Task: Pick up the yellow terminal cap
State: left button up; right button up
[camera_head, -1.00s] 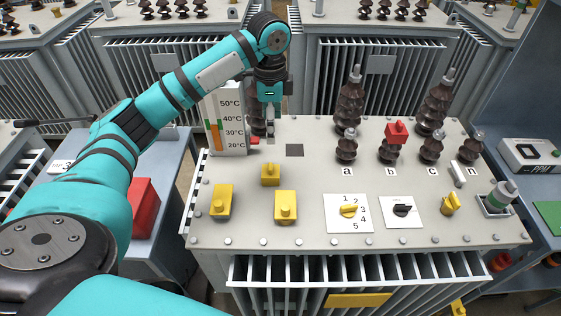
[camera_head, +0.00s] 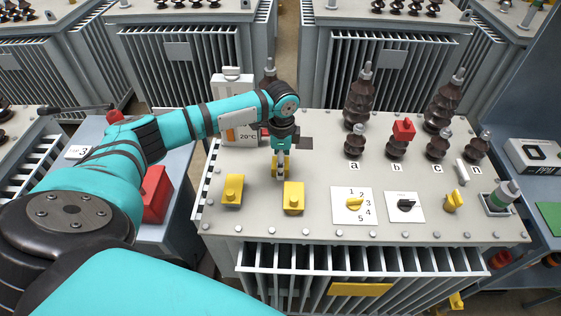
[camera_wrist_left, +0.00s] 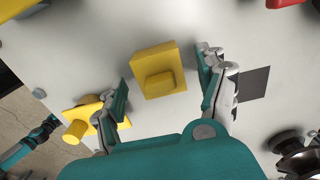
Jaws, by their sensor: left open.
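Several yellow caps, square blocks with a round knob, sit on the grey transformer top (camera_head: 330,228). One cap stands at the front left (camera_head: 234,188) and one to its right (camera_head: 293,198). A third cap (camera_wrist_left: 158,72) lies between the fingers of my left gripper (camera_wrist_left: 164,72) in the wrist view. The fingers are open on either side of it with visible gaps. In the head view my left gripper (camera_head: 280,168) points down and mostly hides this cap. Another yellow cap (camera_wrist_left: 82,119) is beside the left finger in the wrist view.
Bushings a (camera_head: 354,142), b (camera_head: 396,148), c and n stand to the right; b wears a red cap (camera_head: 403,129). A numbered dial (camera_head: 352,205), a black-knob switch (camera_head: 404,205) and a thermometer panel (camera_head: 239,134) are on the same top. A red box (camera_head: 156,194) is at left.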

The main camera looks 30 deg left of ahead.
pick_arm(q)
jog(key=shift+f, duration=0.9)
jog(key=c, duration=1.1)
